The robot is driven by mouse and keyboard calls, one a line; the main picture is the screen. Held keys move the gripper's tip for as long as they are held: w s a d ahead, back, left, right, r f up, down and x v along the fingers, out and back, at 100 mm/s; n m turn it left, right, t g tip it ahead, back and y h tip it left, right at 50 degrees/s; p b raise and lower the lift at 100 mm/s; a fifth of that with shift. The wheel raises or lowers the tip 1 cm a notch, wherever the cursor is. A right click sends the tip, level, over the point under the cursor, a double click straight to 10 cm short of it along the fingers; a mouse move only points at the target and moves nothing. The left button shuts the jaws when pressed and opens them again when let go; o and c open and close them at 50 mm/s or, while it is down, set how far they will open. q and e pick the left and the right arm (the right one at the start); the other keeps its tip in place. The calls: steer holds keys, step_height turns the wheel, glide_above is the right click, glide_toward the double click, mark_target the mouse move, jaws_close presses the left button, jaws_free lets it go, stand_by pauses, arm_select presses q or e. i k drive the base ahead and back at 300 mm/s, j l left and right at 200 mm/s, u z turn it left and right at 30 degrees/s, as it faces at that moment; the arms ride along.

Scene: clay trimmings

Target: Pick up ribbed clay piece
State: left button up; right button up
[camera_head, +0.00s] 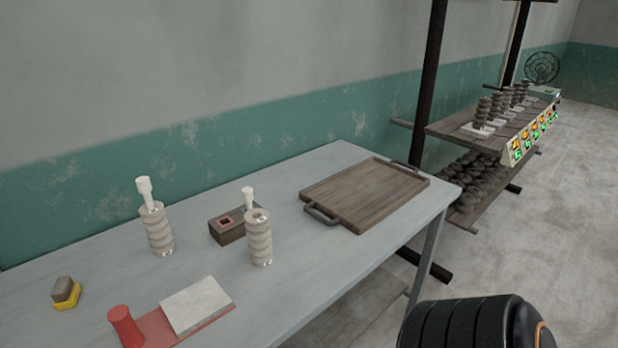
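Two pale grey ribbed clay pieces stand upright on the table. The left ribbed clay piece (159,233) has a white knobbed part (146,193) rising from its top. The right ribbed clay piece (259,241) stands close to a small brown box, nearer the front edge. A second white knobbed part (248,197) shows just behind its top; I cannot tell whether they touch. Neither of my grippers is in view. A black ribbed part at the bottom right looks like my own arm.
The grey table (110,255) also holds a brown box (229,232), a wooden tray (352,197) with handles, a red base (160,325) with a white slab (196,304), and a yellow-and-brown block (66,292). A rack (462,127) at right holds several darker ribbed pieces.

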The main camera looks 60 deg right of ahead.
mark_target(257, 220)
steer(key=z, duration=1.5)
steer(key=k+j+z, duration=0.1)
steer(key=j+z, duration=0.15)
steer(key=k+j+z, duration=0.2)
steer(key=j, duration=0.2)
steer(key=k+j, duration=0.1)
steer(key=j, duration=0.25)
